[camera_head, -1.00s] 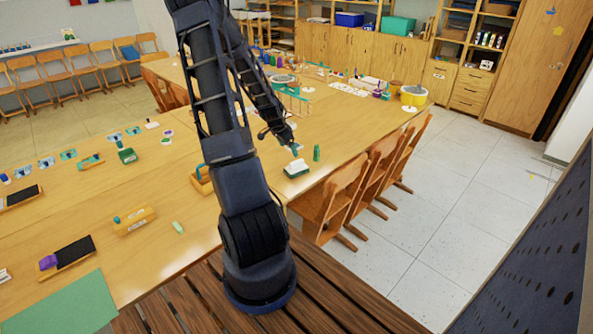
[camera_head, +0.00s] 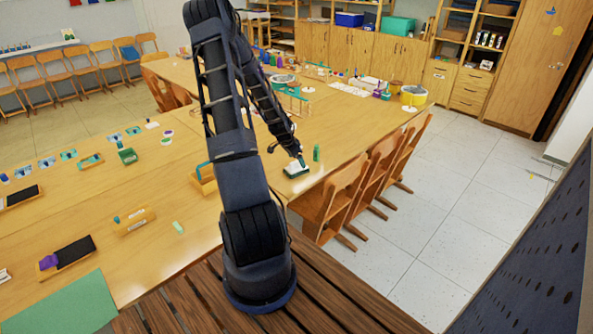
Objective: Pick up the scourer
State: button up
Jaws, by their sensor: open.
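The scourer appears to be the small block with a white top and dark green lower part (camera_head: 295,171). It lies on the wooden table near its right edge. My gripper (camera_head: 300,160) points down at the scourer's upper right side, very close above it. The gripper is open, and nothing shows held in it. The fingertips are small and partly merge with the block, so I cannot tell whether they touch it or lie around it.
A green bottle-like object (camera_head: 316,153) stands just right of the scourer. A wooden holder (camera_head: 204,182) is to the left. Wooden chairs (camera_head: 338,201) line the table's right edge. Bare tabletop (camera_head: 335,125) lies behind the scourer.

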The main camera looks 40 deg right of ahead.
aim_at(296, 161)
jog(key=x, duration=0.4)
jog(key=shift+a+f, duration=0.35)
jog(key=c, duration=1.1)
jog(key=shift+r, duration=0.15)
